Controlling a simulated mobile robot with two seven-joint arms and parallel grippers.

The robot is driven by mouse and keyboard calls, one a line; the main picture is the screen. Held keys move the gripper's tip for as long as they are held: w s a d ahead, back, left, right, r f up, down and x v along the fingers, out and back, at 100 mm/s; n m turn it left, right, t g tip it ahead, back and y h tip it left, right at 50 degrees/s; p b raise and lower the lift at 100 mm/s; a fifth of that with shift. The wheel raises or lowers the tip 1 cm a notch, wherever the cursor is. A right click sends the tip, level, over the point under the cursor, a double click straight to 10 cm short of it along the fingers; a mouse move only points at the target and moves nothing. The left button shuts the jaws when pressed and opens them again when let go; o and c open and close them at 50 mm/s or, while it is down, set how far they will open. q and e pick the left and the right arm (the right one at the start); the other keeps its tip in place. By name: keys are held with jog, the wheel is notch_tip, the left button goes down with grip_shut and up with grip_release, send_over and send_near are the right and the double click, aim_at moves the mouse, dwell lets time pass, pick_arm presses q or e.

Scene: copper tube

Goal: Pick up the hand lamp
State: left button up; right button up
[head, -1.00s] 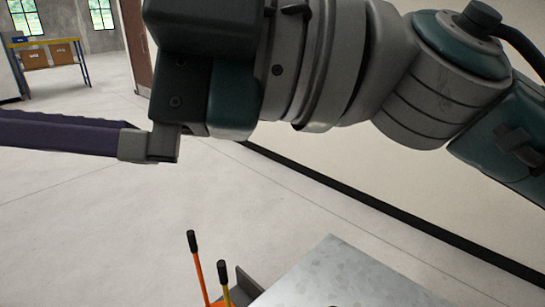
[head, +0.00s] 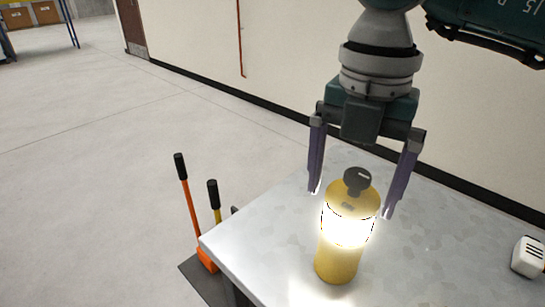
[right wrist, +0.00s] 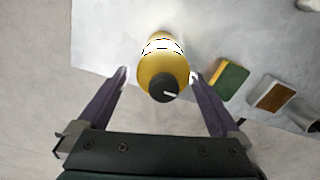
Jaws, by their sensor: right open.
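The hand lamp (head: 338,262) is a yellow cylinder with a glowing white band and a dark knob on top. It stands upright near the front edge of the metal table (head: 270,225). My right gripper (head: 352,205) is open and points down, its two purple fingers to either side of the lamp's top in the head view. In the right wrist view the lamp (right wrist: 163,70) appears between the open fingers (right wrist: 160,75), with a visible gap at the left finger; whether the right finger touches is hard to tell. My left gripper is not in view.
A white item with dark slots (head: 528,257) stands at the table's right. A green and yellow sponge-like block (right wrist: 228,80) and a brown-topped block (right wrist: 271,95) lie right of the lamp in the wrist view. Orange-handled (head: 189,205) and yellow-handled (head: 216,203) tools stand beside the table.

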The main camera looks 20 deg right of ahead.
aim_at(343, 234)
jog(key=f, duration=0.5)
jog(key=shift+d+f+b, duration=0.25)
jog(key=shift+d+b, duration=0.05)
jog(key=shift+b, duration=0.05)
jog(key=shift+c, duration=0.2)
jog(key=shift+r, duration=0.1)
jog(key=c, duration=1.5)
jog(key=shift+c, duration=0.2)
